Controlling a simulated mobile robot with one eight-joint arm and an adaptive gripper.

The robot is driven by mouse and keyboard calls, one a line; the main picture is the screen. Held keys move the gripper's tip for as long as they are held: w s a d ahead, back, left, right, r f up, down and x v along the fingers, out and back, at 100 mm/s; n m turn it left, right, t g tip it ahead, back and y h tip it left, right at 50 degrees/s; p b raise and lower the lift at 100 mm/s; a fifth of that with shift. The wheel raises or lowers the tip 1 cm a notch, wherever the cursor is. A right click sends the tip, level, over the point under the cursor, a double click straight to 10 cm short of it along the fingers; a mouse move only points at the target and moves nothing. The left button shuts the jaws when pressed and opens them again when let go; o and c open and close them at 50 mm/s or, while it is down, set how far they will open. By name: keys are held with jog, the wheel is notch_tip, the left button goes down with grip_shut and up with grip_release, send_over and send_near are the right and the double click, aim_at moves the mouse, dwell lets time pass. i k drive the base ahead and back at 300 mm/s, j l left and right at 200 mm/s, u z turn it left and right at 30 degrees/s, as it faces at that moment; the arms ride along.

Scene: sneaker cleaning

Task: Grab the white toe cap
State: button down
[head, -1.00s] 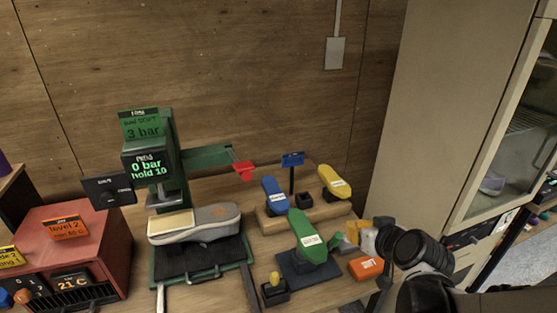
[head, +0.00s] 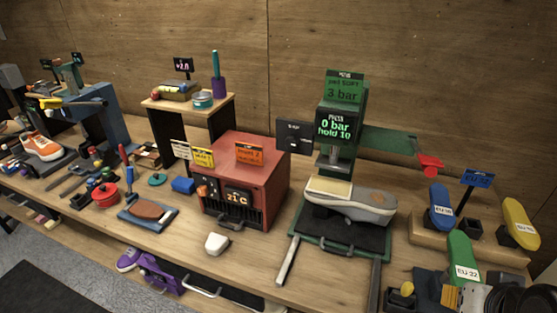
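A small white rounded piece, which looks like the white toe cap (head: 217,243), lies on the front part of the wooden bench in the head view. It sits in front of the red heater box, apart from other things. Only dark and pale parts of my arm show in the bottom right corner, far to the right of the white piece. I cannot make out the gripper's fingers.
The red heater box (head: 247,178) stands behind the white piece. A green press (head: 343,130) with a grey sneaker (head: 352,203) stands to the right. A brown sole on a blue board (head: 135,223) lies to the left. The bench's front edge is close.

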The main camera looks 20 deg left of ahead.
aim_at(216, 244)
jog(key=u, duration=1.7)
